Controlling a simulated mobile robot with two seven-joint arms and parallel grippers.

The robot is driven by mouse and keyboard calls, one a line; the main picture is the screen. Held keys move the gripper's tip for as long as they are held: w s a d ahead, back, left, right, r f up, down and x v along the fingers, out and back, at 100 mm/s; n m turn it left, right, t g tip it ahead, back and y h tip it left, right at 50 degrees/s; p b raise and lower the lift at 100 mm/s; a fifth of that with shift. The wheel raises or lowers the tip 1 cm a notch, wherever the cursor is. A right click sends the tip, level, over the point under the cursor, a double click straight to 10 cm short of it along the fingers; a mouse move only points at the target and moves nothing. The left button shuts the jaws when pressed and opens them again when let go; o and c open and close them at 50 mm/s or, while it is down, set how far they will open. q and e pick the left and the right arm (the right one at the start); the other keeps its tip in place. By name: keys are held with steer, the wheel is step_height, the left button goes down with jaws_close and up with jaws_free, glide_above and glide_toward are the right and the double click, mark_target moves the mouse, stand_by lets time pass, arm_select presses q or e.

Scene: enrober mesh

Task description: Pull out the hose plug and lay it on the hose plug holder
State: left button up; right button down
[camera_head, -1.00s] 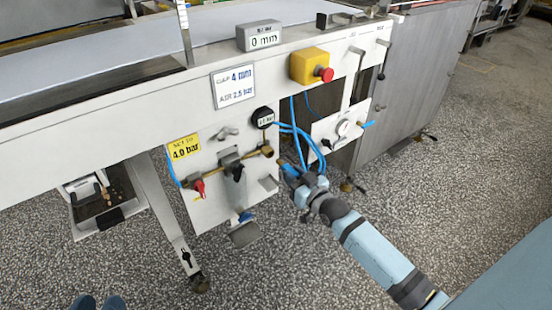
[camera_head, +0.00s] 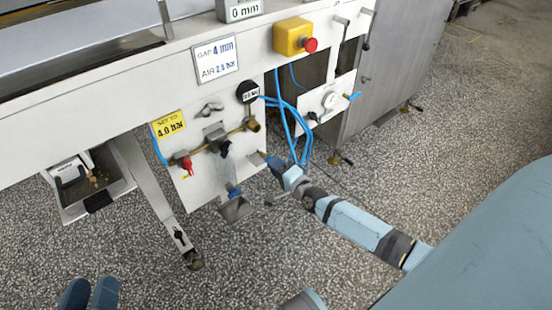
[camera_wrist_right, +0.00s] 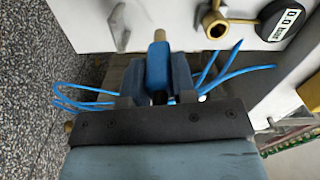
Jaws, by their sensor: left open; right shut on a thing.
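My right gripper (camera_head: 274,164) is shut on the blue hose plug, which shows between the fingers in the right wrist view (camera_wrist_right: 157,66). The plug is clear of the brass fitting (camera_head: 253,125), whose ring end faces the right wrist camera (camera_wrist_right: 214,24). A small grey bracket (camera_head: 257,158) juts from the white panel, just left of the right gripper; it looks like the hose plug holder. I cannot tell whether plug and bracket touch. My left gripper (camera_head: 90,294) is open and empty at the bottom left, above the floor.
Blue hoses (camera_head: 284,125) loop above the right gripper. A yellow box with a red button (camera_head: 294,37) sits above. Open speckled floor lies in front.

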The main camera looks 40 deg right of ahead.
steer(key=shift+d+f+m, duration=0.25)
steer(key=shift+f+m, duration=0.45)
steer(key=shift+m, duration=0.3)
steer(key=shift+w+f+h, duration=0.1)
steer(key=shift+w+h, duration=0.1)
steer(key=shift+h, duration=0.1)
arm_select(q)
steer(key=f+b, duration=0.1)
steer(key=b, duration=0.1)
steer(key=f+m+b, duration=0.1)
steer(key=f+b, duration=0.1)
steer(key=shift+w+a+f, duration=0.1)
steer(key=shift+w+a, duration=0.1)
steer(key=shift+w, duration=0.2)
arm_select(e)
steer(key=w+f, duration=0.2)
steer(key=w, duration=0.2)
steer(key=shift+w+a+f, duration=0.15)
steer(key=shift+w+f, duration=0.15)
steer(key=shift+f, duration=0.1)
steer(key=c, duration=0.8)
jaws_free()
steer(key=shift+c, duration=0.2)
arm_select(q)
steer(key=shift+f, duration=0.1)
